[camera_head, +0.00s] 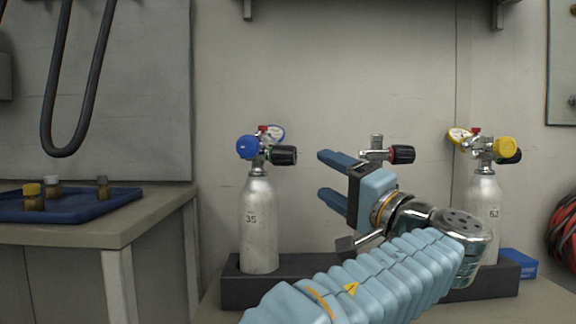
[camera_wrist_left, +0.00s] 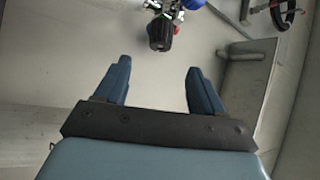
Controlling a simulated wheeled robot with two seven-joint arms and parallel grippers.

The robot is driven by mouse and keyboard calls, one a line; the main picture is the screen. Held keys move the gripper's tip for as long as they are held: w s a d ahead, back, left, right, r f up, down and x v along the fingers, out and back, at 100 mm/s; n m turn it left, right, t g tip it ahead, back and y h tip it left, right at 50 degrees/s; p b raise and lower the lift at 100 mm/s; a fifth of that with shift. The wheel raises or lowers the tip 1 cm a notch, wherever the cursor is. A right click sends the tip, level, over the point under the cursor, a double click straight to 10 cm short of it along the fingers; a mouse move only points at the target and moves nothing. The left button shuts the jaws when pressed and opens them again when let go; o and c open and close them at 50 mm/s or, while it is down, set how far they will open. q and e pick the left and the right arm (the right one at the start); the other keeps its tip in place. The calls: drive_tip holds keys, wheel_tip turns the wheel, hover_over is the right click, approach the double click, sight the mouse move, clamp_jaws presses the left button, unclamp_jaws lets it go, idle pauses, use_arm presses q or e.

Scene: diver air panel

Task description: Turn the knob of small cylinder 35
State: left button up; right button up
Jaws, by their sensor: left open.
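Small cylinder 35 (camera_head: 259,222) is a silver bottle labelled 35, standing upright in a dark holder. Its valve carries a black knob (camera_head: 284,155) pointing right, a blue round cap (camera_head: 247,147) on the left and a red piece on top. My left gripper (camera_head: 328,176) is open and empty, to the right of the black knob and apart from it, with its fingers pointing left. In the left wrist view the black knob (camera_wrist_left: 161,34) shows ahead, beyond the two open fingers and roughly between them. My right gripper is not in view.
Cylinder 62 (camera_head: 486,205), with a yellow cap, stands at the right. Another valve with a red and black knob (camera_head: 402,154) shows behind my gripper; its body is hidden. The dark holder (camera_head: 233,291) runs along the bench. A blue tray (camera_head: 75,211) lies on the left table.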

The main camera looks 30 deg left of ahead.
sight(295, 158)
use_arm(q)
drive_tip(key=x, duration=1.1)
drive_tip(key=shift+a+r+p, duration=0.1)
drive_tip(key=shift+a+p, duration=0.15)
drive_tip(key=shift+p, duration=0.1)
drive_tip(key=c, duration=1)
drive_tip(key=shift+r+m+h+p, duration=0.35)
drive_tip(key=shift+m+h+p, duration=0.15)
drive_tip(key=shift+m+p, duration=0.5)
drive_tip(key=shift+c, duration=0.2)
drive_tip(key=shift+f+m+h+p, duration=0.25)
drive_tip(key=shift+m+h+p, duration=0.15)
drive_tip(key=shift+m+p, duration=0.15)
drive_tip(key=shift+f, duration=0.15)
drive_tip(key=o, duration=1)
drive_tip(key=shift+o, duration=0.2)
